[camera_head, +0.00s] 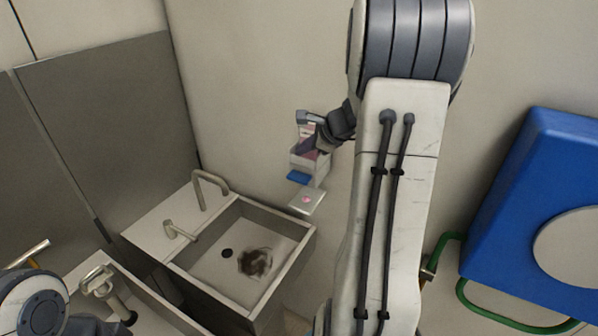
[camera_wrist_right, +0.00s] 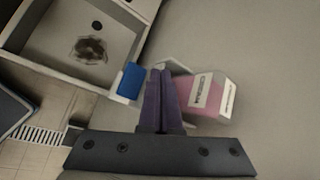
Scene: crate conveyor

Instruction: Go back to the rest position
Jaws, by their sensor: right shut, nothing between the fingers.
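My right arm (camera_head: 400,200) fills the middle of the head view, raised in front of the wall. Its gripper (camera_head: 308,148) is beside a small wall dispenser (camera_head: 310,168), partly covering it. In the right wrist view the two purple fingers of the gripper (camera_wrist_right: 159,90) are together with nothing between them. The dispenser, with a pink, white-labelled pack (camera_wrist_right: 203,95) in it, is just beyond and right of the fingers. I cannot tell whether they touch.
A metal sink (camera_head: 300,240) with a dark stain (camera_head: 255,262) lies below and left of the dispenser. Its tap (camera_head: 205,185) stands behind it. A blue hose reel (camera_head: 520,190) with a green hose (camera_head: 500,318) is on the wall at right. A floor grate (camera_wrist_right: 38,135) shows at lower left.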

